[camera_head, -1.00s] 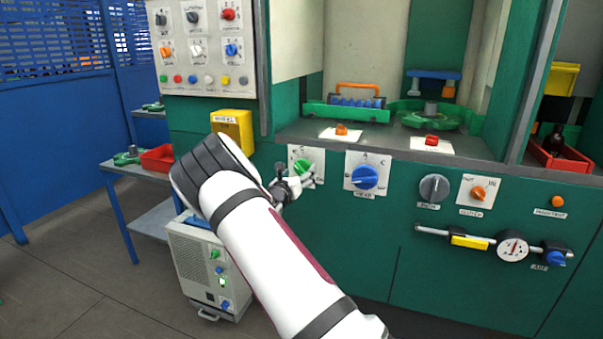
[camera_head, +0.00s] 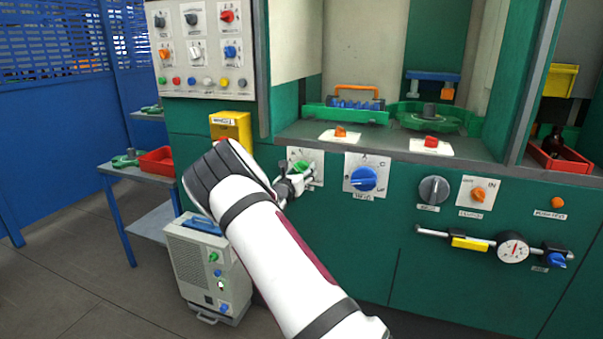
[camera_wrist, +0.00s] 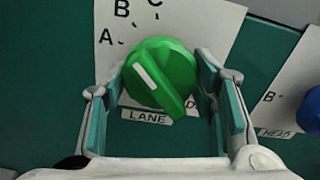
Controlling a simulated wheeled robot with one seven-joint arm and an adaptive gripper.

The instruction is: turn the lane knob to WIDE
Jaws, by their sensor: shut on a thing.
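The lane knob is green (camera_wrist: 162,72) on a white plate (camera_wrist: 215,20) lettered A, B, C and D, with a LANE label (camera_wrist: 147,116) below it. In the wrist view its white mark points to the upper left, towards A; I see no WIDE marking. My gripper (camera_wrist: 161,80) has a teal-padded finger on each side of the knob and is shut on it. In the head view the green knob (camera_head: 300,166) is partly hidden by my gripper (camera_head: 303,174).
A blue HEAD knob (camera_head: 363,178) is close on the right, with a grey knob (camera_head: 434,189) and an orange knob (camera_head: 478,194) farther along the green panel. A yellow box (camera_head: 232,128) is at upper left. A grey wheeled unit (camera_head: 208,265) stands below left.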

